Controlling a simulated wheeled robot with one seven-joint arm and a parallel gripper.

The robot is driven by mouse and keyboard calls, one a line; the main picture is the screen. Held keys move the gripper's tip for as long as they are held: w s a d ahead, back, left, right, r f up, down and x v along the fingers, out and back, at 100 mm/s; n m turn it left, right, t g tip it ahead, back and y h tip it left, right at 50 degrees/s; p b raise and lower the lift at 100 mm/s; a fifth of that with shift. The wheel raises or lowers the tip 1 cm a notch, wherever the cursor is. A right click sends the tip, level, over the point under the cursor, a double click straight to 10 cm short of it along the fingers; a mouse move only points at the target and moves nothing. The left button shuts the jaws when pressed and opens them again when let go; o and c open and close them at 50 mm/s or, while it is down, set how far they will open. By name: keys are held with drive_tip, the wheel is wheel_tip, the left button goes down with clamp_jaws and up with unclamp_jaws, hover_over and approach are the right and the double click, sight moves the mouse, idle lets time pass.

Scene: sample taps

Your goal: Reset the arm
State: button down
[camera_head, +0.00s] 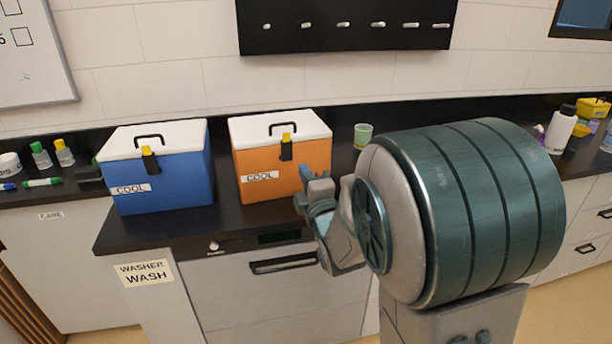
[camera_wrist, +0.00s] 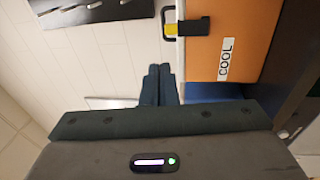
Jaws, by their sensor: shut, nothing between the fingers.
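My gripper (camera_head: 300,203) is at the end of my folded arm, in front of the counter and near the lower right of the orange cooler (camera_head: 300,158). In the wrist view my gripper (camera_wrist: 159,70) has its two dark fingers side by side, shut with nothing between them. The orange cooler also shows in the wrist view (camera_wrist: 245,50), turned sideways, to the right of the fingers. My arm's large green and grey link hides part of the counter behind it.
A blue cooler (camera_head: 165,175) stands left of the orange one on the dark counter (camera_head: 230,222). A green cup (camera_head: 362,136) stands right of the orange cooler. A dishwasher front (camera_head: 280,295) is below. A black panel (camera_head: 345,28) hangs on the wall.

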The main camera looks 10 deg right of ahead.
drive_tip(key=shift+d, duration=0.1)
drive_tip(key=s+d+f+m+g+h, duration=0.2)
drive_tip(key=s+d+f+m+g, duration=0.3)
drive_tip(key=m+g, duration=0.4)
drive_tip(key=s+f+m+g, duration=0.1)
drive_tip(key=s+m+g, duration=0.3)
drive_tip(key=s, duration=0.6)
drive_tip(key=s+f+m+g+h, duration=0.1)
drive_tip(key=s+f+m+g, duration=0.1)
drive_tip(key=s+m, duration=0.5)
drive_tip(key=s+g, duration=0.1)
drive_tip(key=s, duration=0.3)
drive_tip(key=shift+d+f+g+p, duration=0.15)
drive_tip(key=shift+g+p, duration=0.25)
drive_tip(key=shift+s, duration=0.1)
